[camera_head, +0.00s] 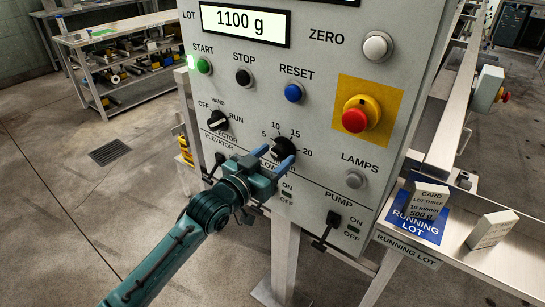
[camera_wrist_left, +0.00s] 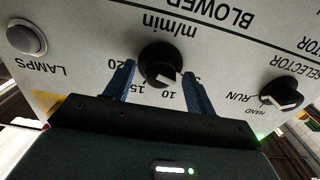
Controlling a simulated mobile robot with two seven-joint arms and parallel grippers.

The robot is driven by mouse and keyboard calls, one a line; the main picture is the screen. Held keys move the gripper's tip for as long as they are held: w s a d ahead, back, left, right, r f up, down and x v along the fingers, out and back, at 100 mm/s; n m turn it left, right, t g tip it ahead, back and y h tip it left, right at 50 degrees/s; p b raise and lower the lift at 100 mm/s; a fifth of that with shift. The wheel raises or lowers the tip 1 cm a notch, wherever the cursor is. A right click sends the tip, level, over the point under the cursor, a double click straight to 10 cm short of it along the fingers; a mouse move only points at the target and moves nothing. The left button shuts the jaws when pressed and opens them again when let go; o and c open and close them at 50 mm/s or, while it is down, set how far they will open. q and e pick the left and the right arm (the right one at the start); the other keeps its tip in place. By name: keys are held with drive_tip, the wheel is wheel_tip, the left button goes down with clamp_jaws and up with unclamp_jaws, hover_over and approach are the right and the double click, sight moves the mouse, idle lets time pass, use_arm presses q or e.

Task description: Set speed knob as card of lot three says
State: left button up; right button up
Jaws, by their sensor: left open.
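The black speed knob (camera_head: 282,147) sits on the grey panel inside a scale marked 5, 10, 15 and 20. It also shows in the left wrist view (camera_wrist_left: 158,62), where its white mark lies toward the 10 side; the exact setting is hard to read. My left gripper (camera_head: 273,157) is at the knob, its two blue fingers open on either side of it, with small gaps visible in the wrist view (camera_wrist_left: 160,88). The card of lot three (camera_head: 427,199) stands on the blue running lot plate (camera_head: 414,222) and reads 10 m/min, 500 g.
The selector knob (camera_head: 217,121) is left of the speed knob. The red emergency button (camera_head: 355,115) is at upper right, the pump switch (camera_head: 331,222) below. Another card (camera_head: 492,230) leans on the shelf at right. The display (camera_head: 245,22) reads 1100 g.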

use_arm(q)
drive_tip(key=shift+c, duration=0.3)
drive_tip(key=c, duration=0.9)
drive_tip(key=shift+m, duration=0.3)
drive_tip(key=m+p, duration=0.1)
drive_tip(key=m, duration=0.3)
drive_tip(key=shift+p, duration=0.4)
drive_tip(key=m+p, duration=0.1)
drive_tip(key=m, duration=0.4)
drive_tip(key=o, duration=1)
drive_tip(key=shift+c, duration=0.2)
